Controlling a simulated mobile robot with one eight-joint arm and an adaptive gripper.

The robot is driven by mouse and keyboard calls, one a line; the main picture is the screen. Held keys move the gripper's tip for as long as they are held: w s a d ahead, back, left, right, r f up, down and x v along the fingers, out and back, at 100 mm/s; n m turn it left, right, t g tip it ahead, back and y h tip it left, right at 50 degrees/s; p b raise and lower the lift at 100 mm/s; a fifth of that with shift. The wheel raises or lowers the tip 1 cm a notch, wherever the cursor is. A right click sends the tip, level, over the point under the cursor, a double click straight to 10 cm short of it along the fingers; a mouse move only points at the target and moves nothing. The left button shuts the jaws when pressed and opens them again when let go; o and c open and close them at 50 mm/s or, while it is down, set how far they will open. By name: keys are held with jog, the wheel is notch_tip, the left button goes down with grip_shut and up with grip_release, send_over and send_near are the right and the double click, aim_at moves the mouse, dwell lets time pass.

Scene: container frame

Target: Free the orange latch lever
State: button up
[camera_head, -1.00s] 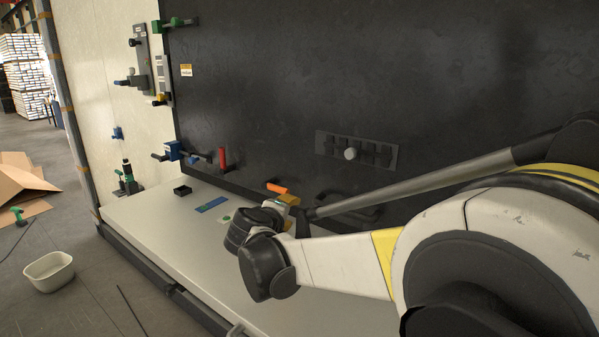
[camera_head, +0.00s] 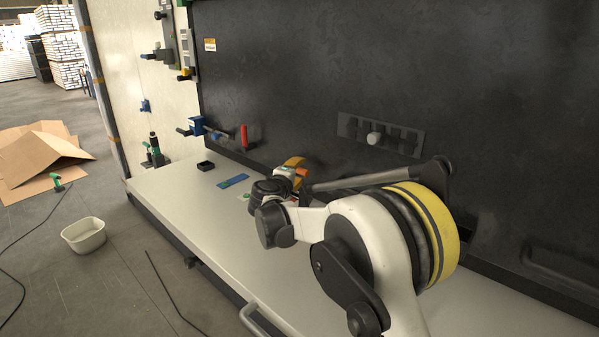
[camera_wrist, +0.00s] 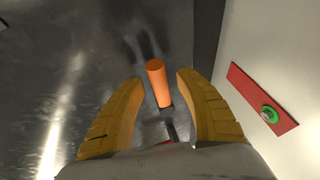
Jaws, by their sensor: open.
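The orange latch lever (camera_wrist: 157,82) is a short orange cylinder on a dark stem, low on the dark wall. In the wrist view it sits between the two yellow fingers of my open gripper (camera_wrist: 160,78), with a visible gap on each side. In the head view the lever's orange end (camera_head: 303,172) shows beside a yellow finger, and my wrist hides part of the lever. The latch's base is mostly hidden behind the gripper in both views.
A red lever (camera_head: 244,137) and a blue fitting (camera_head: 196,125) are left of the latch. A black tray (camera_head: 205,166) and blue strip (camera_head: 232,181) lie on the pale ledge (camera_head: 165,183). A panel with a knob (camera_head: 374,139) is above right.

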jog(key=shift+w+d+f, duration=0.1)
jog(key=shift+w, duration=0.25)
grip_shut()
